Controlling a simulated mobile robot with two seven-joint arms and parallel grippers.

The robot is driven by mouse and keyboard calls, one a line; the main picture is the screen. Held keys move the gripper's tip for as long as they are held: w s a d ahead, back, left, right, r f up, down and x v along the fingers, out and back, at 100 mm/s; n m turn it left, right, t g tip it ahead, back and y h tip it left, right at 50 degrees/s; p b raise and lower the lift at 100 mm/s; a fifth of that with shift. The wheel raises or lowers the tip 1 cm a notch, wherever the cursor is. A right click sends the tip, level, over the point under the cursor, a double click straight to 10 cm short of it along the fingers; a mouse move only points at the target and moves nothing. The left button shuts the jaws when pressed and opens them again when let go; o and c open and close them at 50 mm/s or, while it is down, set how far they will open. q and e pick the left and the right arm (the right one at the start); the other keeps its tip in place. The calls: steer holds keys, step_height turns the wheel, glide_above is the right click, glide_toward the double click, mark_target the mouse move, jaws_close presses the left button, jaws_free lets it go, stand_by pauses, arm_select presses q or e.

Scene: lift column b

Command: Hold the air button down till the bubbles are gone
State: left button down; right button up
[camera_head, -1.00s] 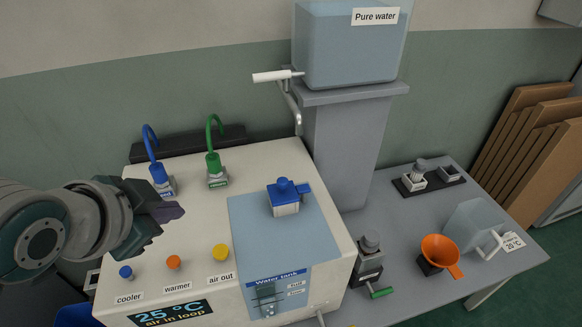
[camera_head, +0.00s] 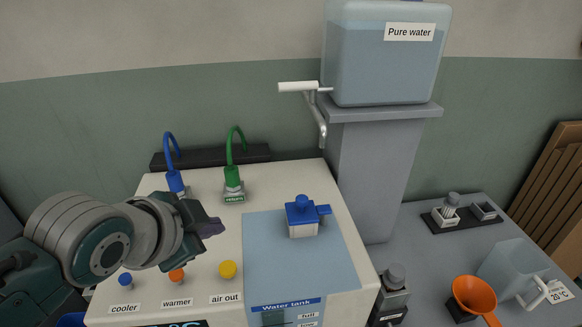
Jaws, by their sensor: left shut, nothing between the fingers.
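The yellow air out button (camera_head: 228,269) stands on the white machine top, with its "air out" label in front. The orange warmer button (camera_head: 177,275) and the blue cooler button (camera_head: 125,280) are to its left. My left gripper (camera_head: 214,228) is shut and empty, above the machine top, behind the yellow button and apart from it in the picture. The water tank (camera_head: 270,250) has a blue-capped filler (camera_head: 301,216). Its front window is cut off below, so I cannot see bubbles. The display is almost wholly out of view. My right gripper is not in view.
Blue (camera_head: 175,180) and green (camera_head: 233,180) hose connectors stand at the back of the machine. A pure water container (camera_head: 380,65) with a tap sits on a grey pedestal. An orange funnel (camera_head: 474,295) and a clear jug (camera_head: 512,268) are on the right.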

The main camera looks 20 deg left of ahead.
mark_target(223, 273)
arm_select(q)
step_height(223, 273, down, 7)
steer(key=b, duration=0.6)
steer(key=shift+f, duration=0.3)
stand_by(1.4)
steer(key=shift+f+b, duration=0.35)
steer(key=shift+f, duration=0.05)
steer(key=shift+f, duration=0.5)
stand_by(3.7)
steer(key=shift+r, duration=0.1)
steer(key=shift+r+p, duration=0.85)
steer(key=shift+p, duration=0.05)
